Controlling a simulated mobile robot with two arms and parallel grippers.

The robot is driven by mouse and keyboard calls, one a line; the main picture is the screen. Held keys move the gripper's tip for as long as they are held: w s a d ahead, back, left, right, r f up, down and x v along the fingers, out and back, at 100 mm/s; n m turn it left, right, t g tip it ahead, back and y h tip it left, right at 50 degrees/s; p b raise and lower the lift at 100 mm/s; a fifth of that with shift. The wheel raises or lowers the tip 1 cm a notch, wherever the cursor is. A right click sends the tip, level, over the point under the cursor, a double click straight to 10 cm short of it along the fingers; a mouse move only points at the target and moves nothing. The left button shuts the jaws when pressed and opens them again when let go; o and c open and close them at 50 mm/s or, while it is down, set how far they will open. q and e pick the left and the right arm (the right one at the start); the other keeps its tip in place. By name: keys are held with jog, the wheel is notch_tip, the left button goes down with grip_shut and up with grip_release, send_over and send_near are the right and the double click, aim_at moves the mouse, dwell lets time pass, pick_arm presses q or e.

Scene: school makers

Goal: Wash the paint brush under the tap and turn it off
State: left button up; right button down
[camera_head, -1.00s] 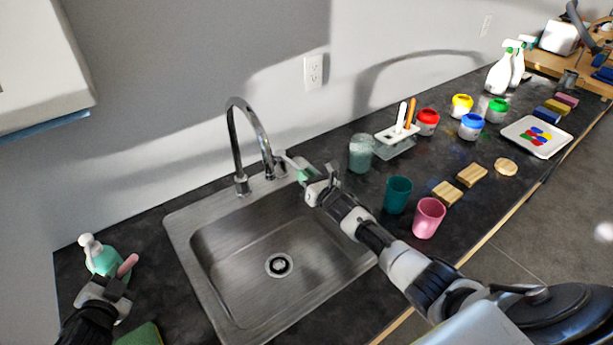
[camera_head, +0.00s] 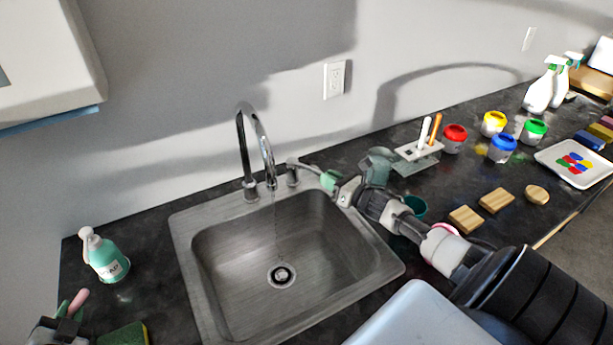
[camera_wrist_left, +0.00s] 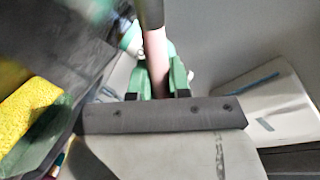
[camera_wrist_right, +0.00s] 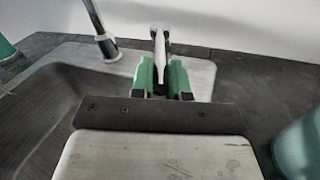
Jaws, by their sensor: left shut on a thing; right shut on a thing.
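The tap (camera_head: 243,150) arches over the steel sink (camera_head: 215,290), with a faint stream of water (camera_head: 275,215) falling from its spout. My right gripper (camera_head: 322,178) is shut on the tap's lever (camera_head: 295,163), right of the spout; the lever stands between its green fingers in the right wrist view (camera_wrist_right: 161,48). My left gripper (camera_head: 68,318) is shut on the paint brush (camera_head: 79,298) at the lower left, left of the sink. The pinkish brush handle also shows between the fingers in the left wrist view (camera_wrist_left: 156,58). The bristles cannot be made out.
A green soap bottle (camera_head: 104,257) and a sponge (camera_head: 124,335) stand near my left gripper. A cloudy jar (camera_head: 379,160), a teal cup (camera_head: 415,205) and a brush holder (camera_head: 418,150) are right of the sink, near my right arm. The basin is empty.

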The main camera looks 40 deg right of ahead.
jog(key=shift+d, duration=0.1)
jog(key=c, duration=1.1)
grip_release()
jog(key=shift+r, duration=0.6)
notch_tip(320, 180, up, 3)
jog(key=shift+r, duration=0.1)
jog(key=s+d+r, duration=0.3)
jog(key=s+r, duration=0.3)
jog(key=s, duration=0.5)
jog(key=shift+d+r, duration=0.2)
jog(key=shift+r, duration=0.05)
jog(key=shift+s, duration=0.1)
jog(key=shift+c, duration=0.5)
